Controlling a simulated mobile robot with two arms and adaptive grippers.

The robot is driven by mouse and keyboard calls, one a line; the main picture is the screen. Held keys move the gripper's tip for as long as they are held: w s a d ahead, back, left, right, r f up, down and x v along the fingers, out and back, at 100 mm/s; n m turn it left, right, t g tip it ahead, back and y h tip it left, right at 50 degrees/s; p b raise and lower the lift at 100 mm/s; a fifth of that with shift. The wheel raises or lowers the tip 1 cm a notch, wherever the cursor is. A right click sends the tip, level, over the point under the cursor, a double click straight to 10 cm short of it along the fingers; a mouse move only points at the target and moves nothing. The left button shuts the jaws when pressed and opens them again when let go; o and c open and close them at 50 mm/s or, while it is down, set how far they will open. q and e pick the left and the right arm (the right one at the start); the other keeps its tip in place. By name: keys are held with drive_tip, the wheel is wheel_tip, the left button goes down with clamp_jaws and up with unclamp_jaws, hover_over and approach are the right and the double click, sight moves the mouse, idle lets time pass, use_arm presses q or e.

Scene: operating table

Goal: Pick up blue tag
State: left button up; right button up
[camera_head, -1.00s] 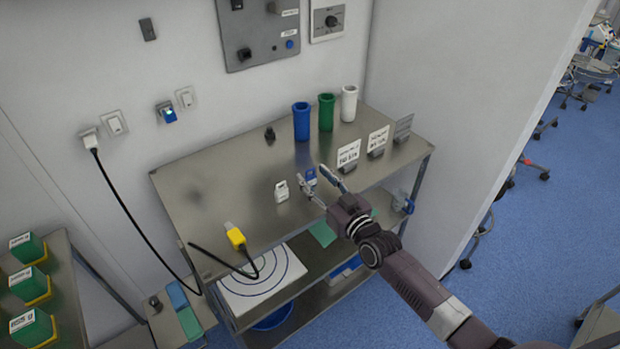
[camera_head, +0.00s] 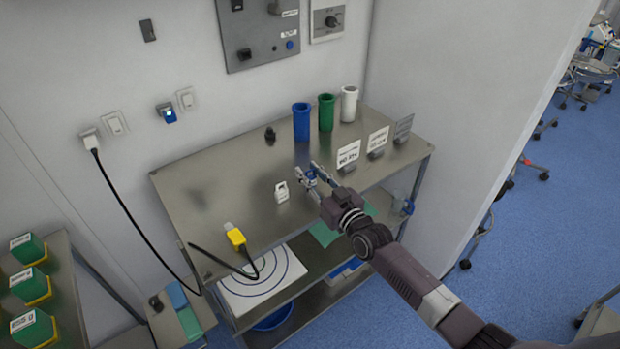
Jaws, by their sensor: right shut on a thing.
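The small blue tag (camera_head: 311,175) is over the steel table (camera_head: 230,176), right of the white tag. My right gripper (camera_head: 313,173) comes in from the lower right and is shut on the blue tag, with a finger on either side of it. The fingers partly hide the tag. I cannot tell whether the tag still touches the table top. My left gripper is not in view.
A white tag (camera_head: 282,192) stands just left of the gripper. Blue (camera_head: 301,122), green (camera_head: 326,113) and white (camera_head: 349,104) cups stand at the back. Label cards (camera_head: 348,154) stand to the right. A yellow plug (camera_head: 235,237) lies at the front edge.

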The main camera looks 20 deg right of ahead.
wheel_tip(320, 180, up, 20)
drive_tip(key=shift+p, duration=0.3)
idle(0.8)
